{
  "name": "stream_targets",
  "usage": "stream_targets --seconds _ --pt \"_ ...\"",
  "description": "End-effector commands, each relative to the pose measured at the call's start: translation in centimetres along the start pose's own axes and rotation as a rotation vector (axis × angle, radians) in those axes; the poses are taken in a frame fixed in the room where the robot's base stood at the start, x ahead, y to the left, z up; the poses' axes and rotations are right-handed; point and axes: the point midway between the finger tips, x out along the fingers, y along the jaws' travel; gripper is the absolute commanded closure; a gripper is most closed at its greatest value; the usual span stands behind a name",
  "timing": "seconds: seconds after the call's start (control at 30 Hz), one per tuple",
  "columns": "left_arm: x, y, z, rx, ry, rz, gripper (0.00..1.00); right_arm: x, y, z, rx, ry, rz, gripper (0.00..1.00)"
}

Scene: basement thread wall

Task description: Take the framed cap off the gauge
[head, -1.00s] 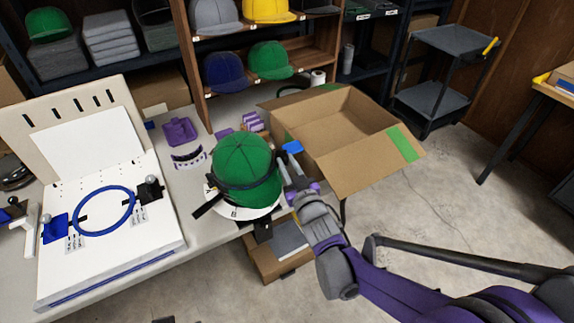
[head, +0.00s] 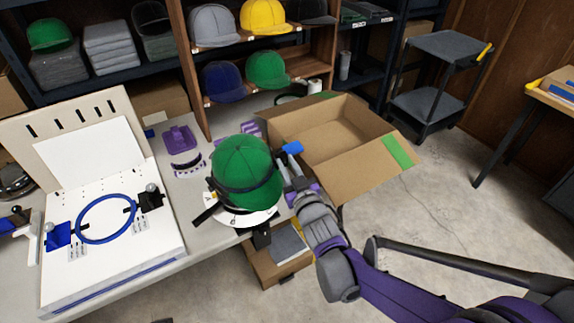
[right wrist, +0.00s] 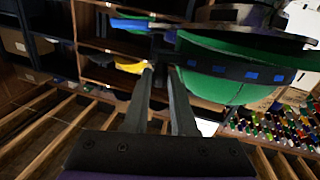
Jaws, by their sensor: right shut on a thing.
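The green cap (head: 246,172), with a dark band around it, sits over the white round plate of the gauge (head: 238,219) at the table's front edge. In the right wrist view the cap (right wrist: 215,65) is close beside the fingers on the right; its dark band carries blue squares. My right gripper (head: 286,172) is at the cap's right side, its fingers nearly together on the cap's dark frame. The right wrist view shows the fingertips (right wrist: 160,70) close together; the exact grip spot is hard to see. My left gripper is not in view.
An open cardboard box (head: 335,130) stands just behind and right of the cap. A white board with a blue ring (head: 106,219) lies on the table at left. Purple parts (head: 180,139) lie behind the cap. Shelves with caps (head: 265,12) stand at the back.

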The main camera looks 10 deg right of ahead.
Motion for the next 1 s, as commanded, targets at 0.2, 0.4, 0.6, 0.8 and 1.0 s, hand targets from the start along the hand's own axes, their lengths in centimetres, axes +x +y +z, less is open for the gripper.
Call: stream_targets --seconds 0.2,0.4,0.6,0.8,1.0 --pt "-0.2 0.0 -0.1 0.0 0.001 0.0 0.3 0.0 0.0 -0.3 0.002 0.002 0.0 1.0" --pt "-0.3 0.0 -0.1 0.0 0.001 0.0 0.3 -0.1 0.1 -0.5 0.002 0.002 0.0 1.0" --pt "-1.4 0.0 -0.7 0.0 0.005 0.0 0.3 -0.3 0.3 -2.0 0.001 0.003 0.0 1.0" --pt "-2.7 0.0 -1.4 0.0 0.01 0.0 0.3 -0.6 0.6 -3.9 0.001 0.003 0.0 1.0" --pt "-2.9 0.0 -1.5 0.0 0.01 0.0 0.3 -0.7 0.6 -4.3 0.002 0.002 -0.001 1.0"
